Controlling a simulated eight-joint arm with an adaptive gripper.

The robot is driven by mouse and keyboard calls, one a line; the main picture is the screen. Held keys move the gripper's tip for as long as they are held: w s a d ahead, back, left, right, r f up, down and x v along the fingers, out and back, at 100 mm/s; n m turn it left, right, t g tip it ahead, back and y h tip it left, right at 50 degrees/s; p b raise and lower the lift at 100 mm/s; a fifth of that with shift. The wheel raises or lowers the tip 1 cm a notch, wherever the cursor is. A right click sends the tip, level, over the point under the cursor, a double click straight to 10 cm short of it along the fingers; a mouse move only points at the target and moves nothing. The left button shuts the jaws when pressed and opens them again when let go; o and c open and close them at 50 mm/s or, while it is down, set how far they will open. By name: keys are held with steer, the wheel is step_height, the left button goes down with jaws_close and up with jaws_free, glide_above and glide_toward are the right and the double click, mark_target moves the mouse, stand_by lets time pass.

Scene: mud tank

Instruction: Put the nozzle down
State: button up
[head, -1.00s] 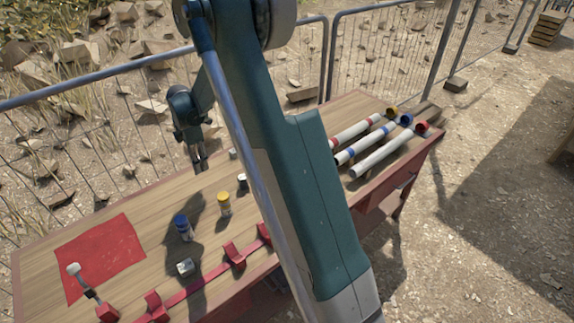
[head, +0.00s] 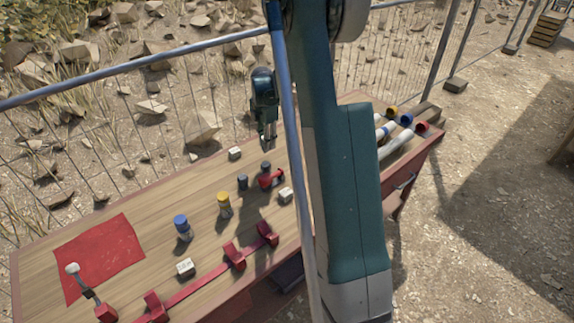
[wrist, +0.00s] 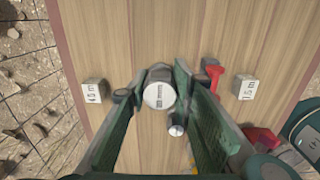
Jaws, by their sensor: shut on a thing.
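My gripper (head: 267,146) points down above the far right part of the wooden table. In the wrist view its fingers (wrist: 160,88) are shut on the nozzle (wrist: 160,95), a grey cylinder with a pale, lettered round end facing the camera. The fingers hide its sides, and I cannot make it out clearly in the head view. A smaller dark cylinder (head: 242,183) stands on the table nearby and also shows below the nozzle in the wrist view (wrist: 176,130). A yellow-topped cylinder (head: 224,206) and a blue-topped one (head: 182,228) stand farther left.
White marked blocks lie either side: one toward the fence (head: 234,153), one toward the front (head: 285,194). A red fitting (head: 270,180) with a dark top is close to the gripper. A red mat (head: 98,258) lies left; a red rack (head: 234,256) runs along the front.

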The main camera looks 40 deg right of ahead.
steer(key=s+d, duration=0.4)
steer(key=d, duration=0.4)
steer(key=shift+d, duration=0.2)
steer(key=shift+s, duration=0.1)
steer(key=shift+f+b, duration=0.45)
steer(key=shift+f, duration=2.65)
steer(key=shift+f, duration=0.1)
steer(key=shift+f, duration=1.75)
steer(key=shift+f+b, duration=0.15)
steer(key=shift+b, duration=0.2)
steer(key=o, duration=0.9)
